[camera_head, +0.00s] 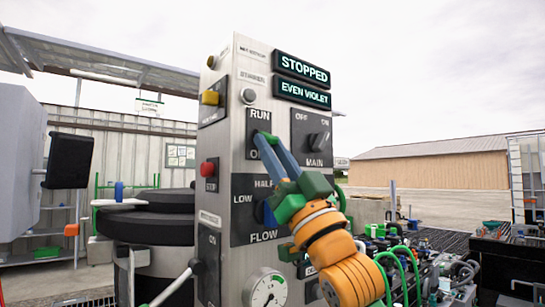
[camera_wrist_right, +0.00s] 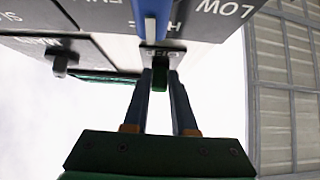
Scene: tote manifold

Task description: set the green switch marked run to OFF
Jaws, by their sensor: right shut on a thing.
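The RUN switch plate (camera_head: 258,119) is on the grey panel's front, with RUN above; the lower label is mostly covered. My right gripper (camera_head: 262,140) has its blue fingers at this plate, coming from below right. In the right wrist view the green switch handle (camera_wrist_right: 160,78) sits between the fingertips of my right gripper (camera_wrist_right: 161,74), which is shut on it. That view is upside down relative to the labels. In the head view the fingers hide the handle, so its exact position is unclear. My left gripper is not in view.
The displays (camera_head: 302,69) read STOPPED and EVEN VIOLET. The MAIN switch (camera_head: 320,141) is close on the right. The FLOW selector plate (camera_head: 241,187) is just below, partly behind my gripper. A red STOP button (camera_head: 208,169) and a yellow button (camera_head: 210,98) are on the left side face.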

